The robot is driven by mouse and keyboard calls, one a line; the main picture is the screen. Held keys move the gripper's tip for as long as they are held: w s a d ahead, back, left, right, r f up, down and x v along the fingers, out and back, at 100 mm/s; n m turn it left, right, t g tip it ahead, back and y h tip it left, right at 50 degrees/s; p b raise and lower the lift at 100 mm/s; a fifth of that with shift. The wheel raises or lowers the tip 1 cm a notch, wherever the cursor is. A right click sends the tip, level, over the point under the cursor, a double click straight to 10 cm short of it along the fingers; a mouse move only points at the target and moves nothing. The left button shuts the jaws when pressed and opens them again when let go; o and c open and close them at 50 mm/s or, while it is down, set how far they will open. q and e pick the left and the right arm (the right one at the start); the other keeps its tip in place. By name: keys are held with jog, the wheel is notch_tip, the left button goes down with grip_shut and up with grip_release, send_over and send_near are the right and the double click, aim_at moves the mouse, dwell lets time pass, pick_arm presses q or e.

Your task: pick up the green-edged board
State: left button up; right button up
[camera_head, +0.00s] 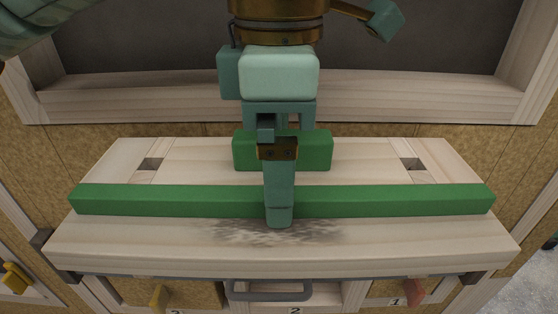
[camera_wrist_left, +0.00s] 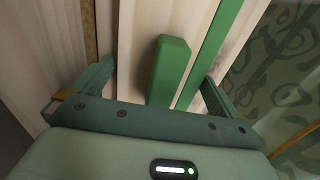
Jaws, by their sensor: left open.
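A long green strip (camera_head: 380,201) runs left to right across a pale wooden bench top (camera_head: 110,240); I take it as the edge of the green-edged board. A short green block (camera_head: 321,152) stands behind it. The strip (camera_wrist_left: 210,50) and block (camera_wrist_left: 170,68) also show in the left wrist view. My left gripper (camera_head: 279,185) is open, pointing down at the middle. One finger is in front of the strip; the other is hidden in the head view. In the left wrist view the fingers stand either side of the block and strip. Contact cannot be told.
Two square slots (camera_head: 151,164) (camera_head: 412,164) flank the bench top. A wooden-framed dark panel (camera_head: 150,50) stands behind. The bench top's sides are clear.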

pick_arm(q)
jog(key=shift+d, duration=0.25)
jog(key=shift+s, duration=0.1)
jog(key=c, duration=0.8)
jog(key=shift+a, duration=0.1)
jog(key=shift+c, duration=1)
